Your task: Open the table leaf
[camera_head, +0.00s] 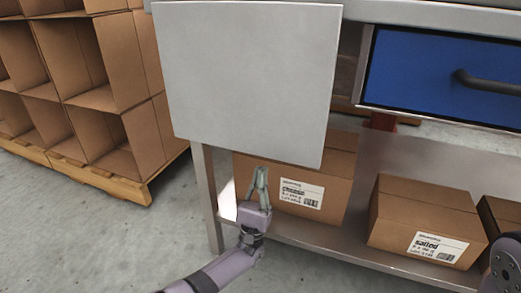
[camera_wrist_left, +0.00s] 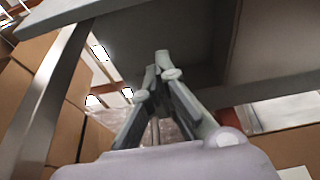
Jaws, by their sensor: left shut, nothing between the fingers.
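The table leaf (camera_head: 250,80) is a plain grey panel hanging down from the table's front edge in the head view, at the left end. My left gripper (camera_head: 261,172) points upward just at the leaf's lower edge, with its fingers shut and empty. In the left wrist view the shut fingertips (camera_wrist_left: 162,62) stand in front of a dark grey panel, and I cannot tell whether they touch it. My right gripper is not in view.
A blue drawer (camera_head: 440,75) with a dark handle is right of the leaf. Cartons (camera_head: 335,185) and (camera_head: 400,210) stand on the lower shelf (camera_head: 340,237). A metal leg (camera_head: 206,195) stands left of my gripper. Open boxes (camera_head: 75,75) sit on a pallet at left.

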